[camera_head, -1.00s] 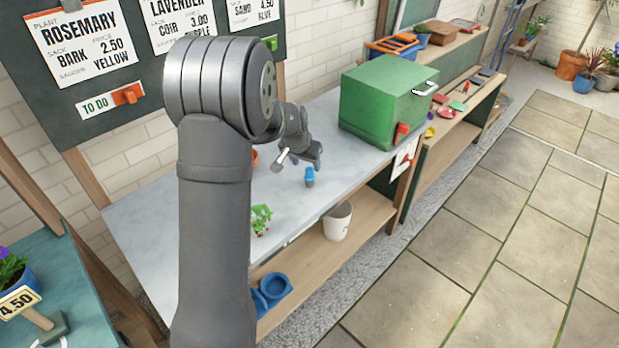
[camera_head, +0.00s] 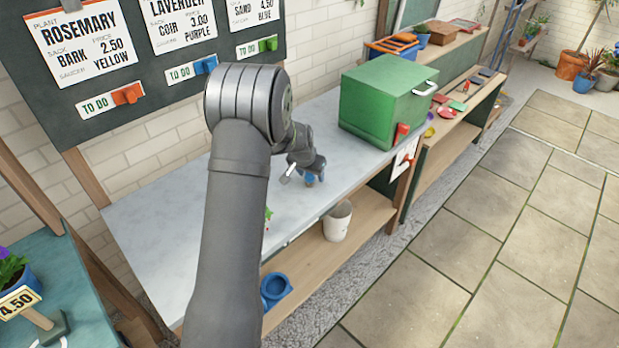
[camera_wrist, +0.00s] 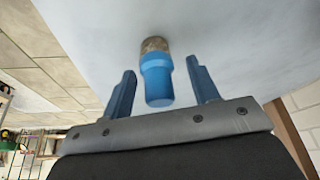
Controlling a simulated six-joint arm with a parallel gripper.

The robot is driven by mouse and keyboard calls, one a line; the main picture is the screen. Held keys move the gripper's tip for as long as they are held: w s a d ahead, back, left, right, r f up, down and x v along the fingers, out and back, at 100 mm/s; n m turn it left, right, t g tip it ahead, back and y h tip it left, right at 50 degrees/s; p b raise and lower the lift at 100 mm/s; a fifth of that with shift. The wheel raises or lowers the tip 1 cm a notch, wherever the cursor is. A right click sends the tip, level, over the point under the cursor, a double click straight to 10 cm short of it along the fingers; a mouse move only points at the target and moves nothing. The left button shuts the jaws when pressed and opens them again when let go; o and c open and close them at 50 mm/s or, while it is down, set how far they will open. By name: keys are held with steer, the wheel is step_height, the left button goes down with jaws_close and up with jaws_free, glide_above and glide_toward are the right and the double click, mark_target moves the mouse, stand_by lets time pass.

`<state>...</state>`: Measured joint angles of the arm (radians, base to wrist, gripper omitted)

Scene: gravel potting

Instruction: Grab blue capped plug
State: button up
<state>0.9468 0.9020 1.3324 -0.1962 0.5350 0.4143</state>
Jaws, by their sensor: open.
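The blue capped plug (camera_head: 310,179) stands on the pale bench top in the head view, partly hidden by my gripper (camera_head: 311,172) just above it. In the wrist view the plug (camera_wrist: 157,78) shows a blue cap towards the gripper and a brownish root end beyond it. My gripper (camera_wrist: 163,88) is open. Its two blue-grey fingers stand on either side of the plug's cap, with a visible gap on each side. Whether the fingertips reach past the cap is hard to tell.
A green box (camera_head: 388,98) with a white handle stands on the bench behind and right of my gripper. A small green plant (camera_head: 268,214) is mostly hidden by my arm. A white pot (camera_head: 337,222) and a blue saucer (camera_head: 275,288) are on the lower shelf. The bench around the plug is clear.

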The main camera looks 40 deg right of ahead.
steer(key=c, duration=1)
steer(key=shift+r, duration=0.15)
